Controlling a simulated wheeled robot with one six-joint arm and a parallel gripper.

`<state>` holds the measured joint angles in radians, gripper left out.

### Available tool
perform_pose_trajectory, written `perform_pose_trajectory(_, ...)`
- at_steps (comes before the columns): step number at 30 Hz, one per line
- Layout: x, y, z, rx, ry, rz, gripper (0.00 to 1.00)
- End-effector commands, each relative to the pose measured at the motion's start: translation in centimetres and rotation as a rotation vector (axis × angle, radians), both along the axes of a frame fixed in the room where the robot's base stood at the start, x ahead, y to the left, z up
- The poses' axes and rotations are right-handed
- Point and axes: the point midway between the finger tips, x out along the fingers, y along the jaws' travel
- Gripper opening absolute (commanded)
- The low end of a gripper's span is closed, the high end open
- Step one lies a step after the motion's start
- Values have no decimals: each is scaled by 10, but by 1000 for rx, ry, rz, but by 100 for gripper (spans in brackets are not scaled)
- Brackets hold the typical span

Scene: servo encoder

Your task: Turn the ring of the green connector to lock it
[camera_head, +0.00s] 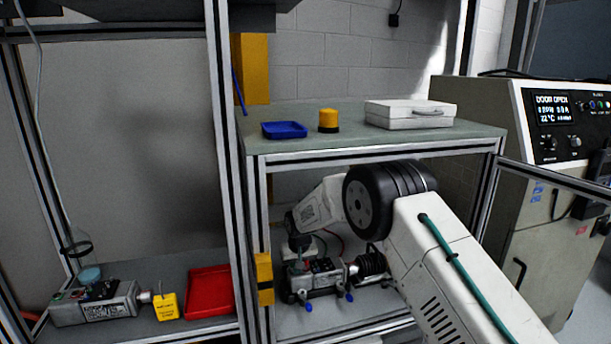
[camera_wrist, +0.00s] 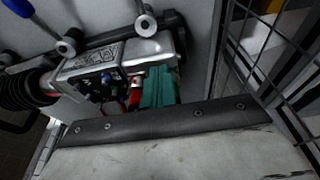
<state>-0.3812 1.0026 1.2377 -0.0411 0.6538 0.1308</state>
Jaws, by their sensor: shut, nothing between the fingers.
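My gripper reaches down over the grey servo motor (camera_head: 322,277) on the lower shelf. In the head view the fingertips (camera_head: 303,256) are small and close to the motor's connector end.
Blue-handled clamps (camera_head: 308,306) stand in front of the motor, and a black bellows (camera_head: 371,263) is at its right. A second motor (camera_head: 98,303), a yellow block (camera_head: 165,306) and a red tray (camera_head: 208,292) are at left. Frame posts and the upper shelf (camera_head: 352,130) enclose my arm.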

Motion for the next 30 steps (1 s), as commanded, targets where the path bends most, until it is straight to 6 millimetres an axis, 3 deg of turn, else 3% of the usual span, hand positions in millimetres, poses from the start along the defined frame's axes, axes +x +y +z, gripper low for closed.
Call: perform_pose_trajectory(30, -11, 6, 7, 1, -2, 0, 0)
